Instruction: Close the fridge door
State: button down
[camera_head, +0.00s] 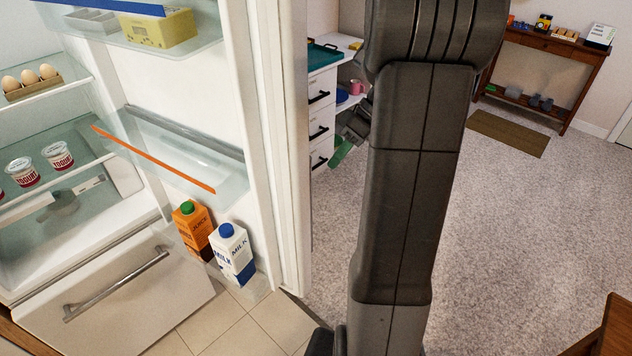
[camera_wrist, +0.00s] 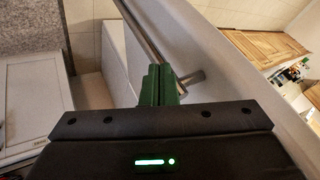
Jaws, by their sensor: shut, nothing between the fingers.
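The fridge door (camera_head: 288,130) stands open in the head view, its inner side with door shelves facing me. My gripper (camera_head: 340,152) is on the far, outer side of the door, just past its edge and partly hidden by my arm. In the wrist view my gripper's green fingers (camera_wrist: 160,82) are closed together with nothing between them. A long metal bar handle (camera_wrist: 146,35) runs behind the fingertips along a pale white surface (camera_wrist: 225,65), which looks like the door's outside. I cannot tell whether the fingers touch the bar. The fridge interior (camera_head: 45,215) shows open at left.
The door shelves hold a juice carton (camera_head: 194,230), a milk carton (camera_head: 234,255) and a yellow box (camera_head: 163,28). A white drawer unit (camera_head: 321,115) stands behind the door. A wooden console table (camera_head: 545,45) is at the back right. The carpet (camera_head: 530,230) at right is clear.

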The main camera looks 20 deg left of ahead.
jog(key=s+a+f+p, duration=0.1)
jog(key=s+a+f, duration=0.2)
jog(key=s, duration=0.3)
jog(key=shift+f+p, duration=0.35)
jog(key=shift+f, duration=0.15)
jog(key=shift+s, duration=0.15)
